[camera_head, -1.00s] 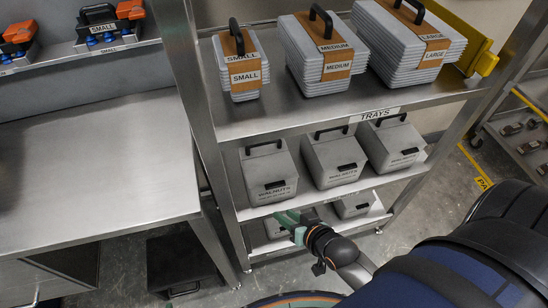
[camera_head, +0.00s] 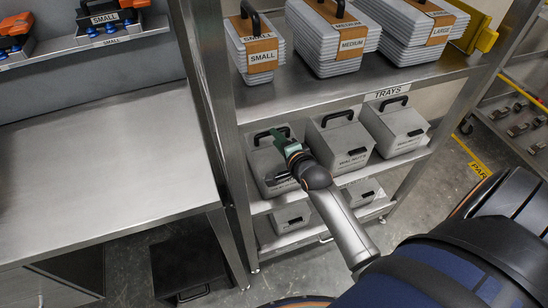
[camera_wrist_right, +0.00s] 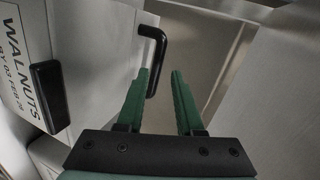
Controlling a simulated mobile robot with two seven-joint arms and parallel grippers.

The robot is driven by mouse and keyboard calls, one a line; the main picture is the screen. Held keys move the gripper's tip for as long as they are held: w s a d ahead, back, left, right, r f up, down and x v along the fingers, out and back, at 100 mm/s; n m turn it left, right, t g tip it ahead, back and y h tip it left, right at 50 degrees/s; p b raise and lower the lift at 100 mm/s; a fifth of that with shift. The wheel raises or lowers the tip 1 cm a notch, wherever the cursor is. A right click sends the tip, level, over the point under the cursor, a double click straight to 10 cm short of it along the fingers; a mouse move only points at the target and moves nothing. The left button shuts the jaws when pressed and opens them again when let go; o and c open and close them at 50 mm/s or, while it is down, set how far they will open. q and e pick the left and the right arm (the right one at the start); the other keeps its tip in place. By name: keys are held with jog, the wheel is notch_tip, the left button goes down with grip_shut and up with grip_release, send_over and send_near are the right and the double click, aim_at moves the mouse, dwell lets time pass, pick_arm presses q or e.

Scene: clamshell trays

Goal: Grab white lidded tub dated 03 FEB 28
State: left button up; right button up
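The left lidded walnuts tub (camera_head: 258,160) sits on the middle shelf, pale grey-white with a black top handle. In the right wrist view this tub (camera_wrist_right: 95,50) shows a label reading WALNUTS and what looks like BY 03 FEB 28, its end hard to read. My right gripper (camera_head: 284,134) is over the tub's right top side. Its green fingers (camera_wrist_right: 160,75) are open, with the black handle (camera_wrist_right: 160,45) just beyond and partly in line with the gap. I cannot tell whether the handle is between them. My left gripper is not in view.
Two similar tubs stand to the right on the same shelf, the middle one (camera_head: 340,143) and the right one (camera_head: 395,128). Smaller tubs (camera_head: 291,217) sit on the shelf below. Stacked trays (camera_head: 330,45) fill the shelf above. A metal post (camera_head: 215,120) stands close left.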

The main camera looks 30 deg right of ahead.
aim_at(268, 132)
jog(key=shift+a+f+b+x, duration=0.1)
jog(key=shift+b+x, duration=0.15)
jog(key=shift+x, duration=1.25)
jog(key=shift+a+f+b+x, duration=0.15)
jog(key=shift+b+x, duration=0.1)
jog(key=shift+x, duration=1.3)
jog(key=shift+r, duration=0.1)
jog(key=shift+c, duration=0.3)
grip_shut()
jog(key=shift+r, duration=0.2)
